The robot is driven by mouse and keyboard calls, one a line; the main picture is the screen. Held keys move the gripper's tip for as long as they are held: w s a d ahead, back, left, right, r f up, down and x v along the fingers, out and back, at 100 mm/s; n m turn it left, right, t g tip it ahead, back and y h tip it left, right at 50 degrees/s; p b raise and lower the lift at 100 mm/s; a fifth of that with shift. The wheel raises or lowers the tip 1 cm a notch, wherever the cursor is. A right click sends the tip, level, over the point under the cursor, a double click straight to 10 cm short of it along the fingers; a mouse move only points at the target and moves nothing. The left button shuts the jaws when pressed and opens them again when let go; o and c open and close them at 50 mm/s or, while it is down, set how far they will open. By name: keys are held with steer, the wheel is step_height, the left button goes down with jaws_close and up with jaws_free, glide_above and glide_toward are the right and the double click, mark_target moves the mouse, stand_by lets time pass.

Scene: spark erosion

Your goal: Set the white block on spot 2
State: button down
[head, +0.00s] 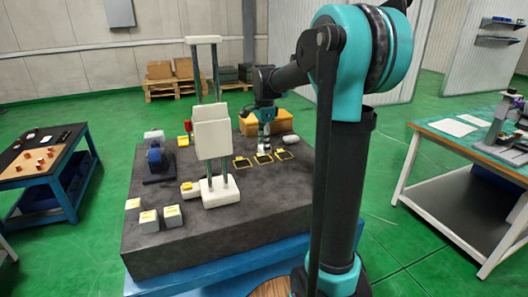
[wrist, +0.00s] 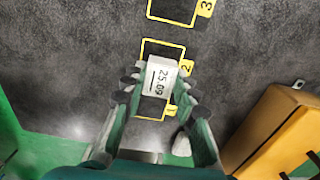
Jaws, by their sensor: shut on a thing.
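The white block (wrist: 161,77), marked 25.09, is between the fingers of my gripper (wrist: 160,90), which is shut on it. Spot 2 (wrist: 144,42) is a yellow outline with a 2 tag on the dark slab. In the wrist view the block covers the near part of this outline, and I cannot tell if it touches the slab. Spot 1 (wrist: 150,119) is partly hidden behind the block and fingers. Spot 3 (wrist: 170,19) lies farther up, cut by the picture edge. In the head view my gripper (head: 264,146) is just behind the row of outlines.
An orange-yellow box (wrist: 270,130) stands right of my gripper, with a pale rounded thing (wrist: 181,144) nearer. On the dark slab (head: 265,195), a white column stand (head: 212,140) rises left of the spots. Several pale blocks (head: 149,222) stand front left, with a blue device (head: 157,162) behind.

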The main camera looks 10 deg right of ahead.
steer(key=shift+f, duration=1.4)
steer(key=c, duration=1.2)
jaws_free()
steer(key=shift+f, duration=0.1)
step_height(320, 180, up, 12)
steer(key=shift+r, duration=0.15)
